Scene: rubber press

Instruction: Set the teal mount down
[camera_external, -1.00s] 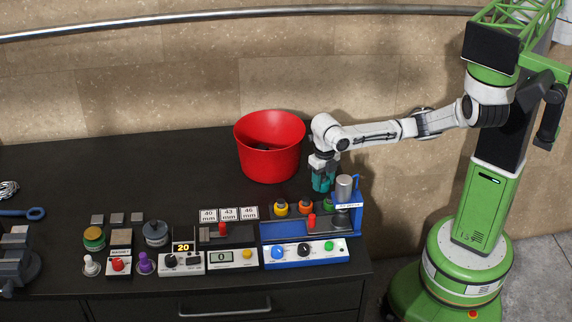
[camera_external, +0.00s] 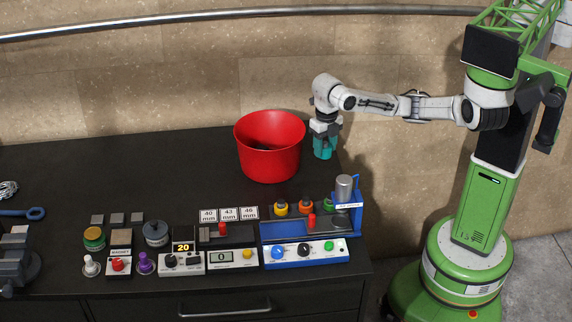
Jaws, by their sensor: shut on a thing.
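The teal mount (camera_external: 323,149) is a small teal block held under my wrist in the external view. My gripper (camera_external: 323,138) points down and is shut on it; the fingers partly cover it. The mount hangs to the right of the red bucket, near the right end of the black table (camera_external: 200,160). I cannot tell whether its underside touches the table.
The open red bucket (camera_external: 270,160) stands close to the left of my gripper. The blue press (camera_external: 347,195) with its grey cylinder stands in front of the gripper. Control boxes, buttons and size cards (camera_external: 228,213) line the front. The back left of the table is clear.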

